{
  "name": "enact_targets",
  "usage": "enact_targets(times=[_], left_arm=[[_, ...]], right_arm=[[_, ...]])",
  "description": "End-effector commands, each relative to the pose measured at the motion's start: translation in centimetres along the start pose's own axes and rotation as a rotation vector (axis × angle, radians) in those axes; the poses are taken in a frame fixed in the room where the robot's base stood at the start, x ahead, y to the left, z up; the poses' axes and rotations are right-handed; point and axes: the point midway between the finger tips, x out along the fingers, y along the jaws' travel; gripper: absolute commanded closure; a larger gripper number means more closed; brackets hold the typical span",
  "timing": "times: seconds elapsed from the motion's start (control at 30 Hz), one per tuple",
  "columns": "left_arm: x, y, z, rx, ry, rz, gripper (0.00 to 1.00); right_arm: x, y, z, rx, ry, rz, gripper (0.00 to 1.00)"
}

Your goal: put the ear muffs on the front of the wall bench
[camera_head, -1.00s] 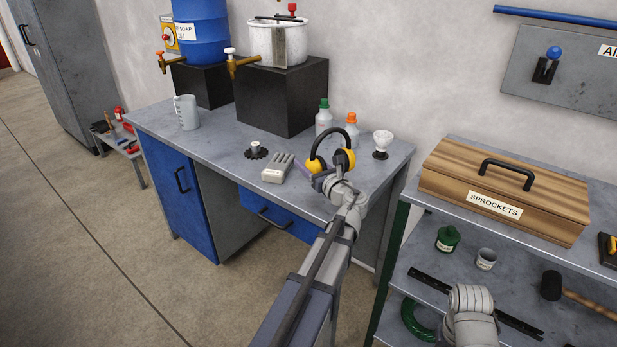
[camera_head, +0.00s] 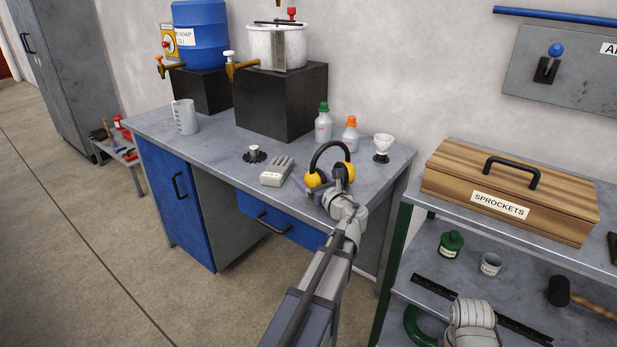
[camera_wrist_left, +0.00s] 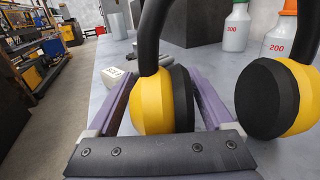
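The ear muffs (camera_head: 351,172), with yellow cups and a black headband, stand upright over the front right part of the wall bench (camera_head: 215,150). In the left wrist view one yellow and black cup (camera_wrist_left: 160,102) sits between the two fingers of my left gripper (camera_wrist_left: 163,100), and the other cup is outside them to the right. My left gripper (camera_head: 320,188) appears shut on that cup, at the bench's front edge area. I cannot tell whether the cups touch the bench top. My right gripper is not in view; only part of my right arm shows at lower right.
A shelf with a wooden sprockets box (camera_head: 510,190) is at right.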

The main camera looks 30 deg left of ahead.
Motion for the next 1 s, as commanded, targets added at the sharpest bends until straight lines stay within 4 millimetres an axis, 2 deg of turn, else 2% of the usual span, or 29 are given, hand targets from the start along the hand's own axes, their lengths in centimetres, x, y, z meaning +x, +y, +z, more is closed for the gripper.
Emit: enact_targets(times=[0.37, 0.8, 1.0], left_arm=[[-0.2, 0.0, 0.5, 0.0, 0.0, -0.001, 0.1], [-8.8, 0.1, 0.3, 0.0, 0.0, -0.003, 0.1], [-11.2, 0.0, 0.3, 0.0, 0.0, -0.002, 0.1]], right_arm=[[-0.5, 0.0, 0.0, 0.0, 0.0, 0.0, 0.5], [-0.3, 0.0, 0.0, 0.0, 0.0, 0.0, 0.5], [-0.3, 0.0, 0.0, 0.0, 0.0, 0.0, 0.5]])
